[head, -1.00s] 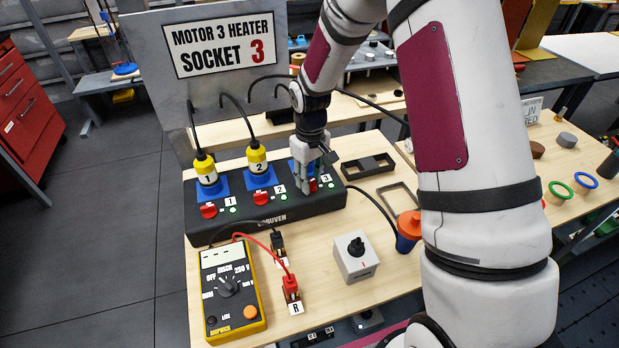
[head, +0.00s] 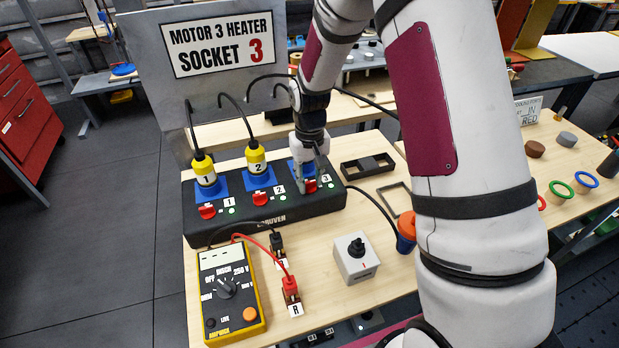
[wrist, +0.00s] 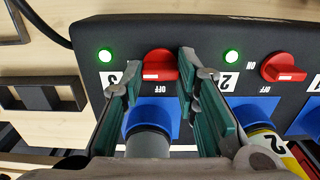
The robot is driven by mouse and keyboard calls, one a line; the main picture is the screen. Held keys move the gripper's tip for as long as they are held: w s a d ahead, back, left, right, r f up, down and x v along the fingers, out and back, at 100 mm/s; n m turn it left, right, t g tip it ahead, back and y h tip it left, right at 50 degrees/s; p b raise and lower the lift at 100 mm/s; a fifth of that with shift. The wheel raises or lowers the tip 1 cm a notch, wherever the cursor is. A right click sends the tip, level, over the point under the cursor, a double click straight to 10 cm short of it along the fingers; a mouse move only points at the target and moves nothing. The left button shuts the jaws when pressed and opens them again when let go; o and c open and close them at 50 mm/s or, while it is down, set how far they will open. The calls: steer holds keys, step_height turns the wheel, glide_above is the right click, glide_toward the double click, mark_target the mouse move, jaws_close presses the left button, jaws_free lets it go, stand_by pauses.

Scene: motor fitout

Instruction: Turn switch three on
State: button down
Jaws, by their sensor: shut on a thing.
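Switch three is a red rotary knob (wrist: 160,66) on the black socket box (head: 230,222). In the head view the knob (head: 310,187) is partly covered by my gripper (head: 316,176). In the wrist view, which sees the box upside down, my gripper (wrist: 160,68) is shut on the knob, one finger at each side.
Switch two (head: 260,198) and switch one (head: 207,211) are close on the left, below yellow plugs (head: 256,160). A multimeter (head: 228,290), a grey switch box (head: 356,257) and an orange-blue plug (head: 406,232) lie in front. The sign panel (head: 150,90) rises behind.

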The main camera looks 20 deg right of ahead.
steer(key=c, duration=1.2)
jaws_free()
steer(key=shift+c, duration=0.2)
steer(key=shift+r, duration=0.1)
step_height(320, 180, up, 12)
step_height(320, 180, up, 7)
steer(key=t, duration=0.1)
glide_above(310, 182)
steer(key=s, duration=0.4)
steer(key=s+r+t, duration=0.2)
steer(key=s+r, duration=0.4)
steer(key=s, duration=0.1)
steer(key=s+r+t, duration=0.2)
steer(key=s+r, duration=0.2)
steer(key=s, duration=1.1)
steer(key=shift+t, duration=0.3)
